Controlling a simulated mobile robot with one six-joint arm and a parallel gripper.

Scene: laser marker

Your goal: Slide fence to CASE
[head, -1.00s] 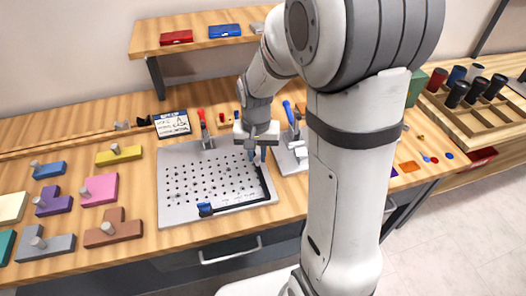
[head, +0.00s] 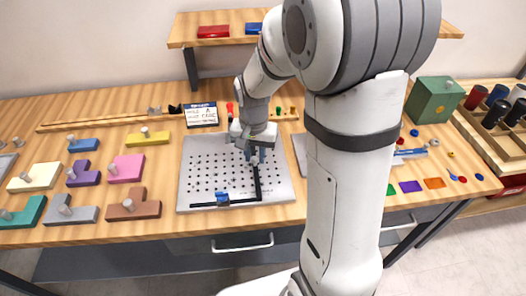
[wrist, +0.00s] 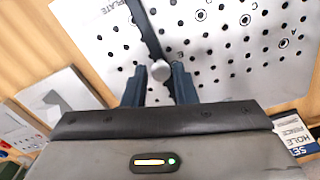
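The black L-shaped fence (head: 243,202) lies on the grey perforated plate (head: 188,185). One leg runs along the near edge, and the other runs away from me toward my gripper (head: 256,158). A blue block (head: 222,198) sits on the near leg. In the wrist view the fence bar (wrist: 146,30) ends at a pale round knob (wrist: 160,70). The small lettering on the plate is only partly readable; I see "PLATE".
A sign card (head: 201,114) stands behind the plate. Coloured blocks with pegs, such as a pink one (head: 127,168), lie to the left. A green box (head: 434,100) and several dark cups are at the right. A shelf (head: 300,28) is at the back.

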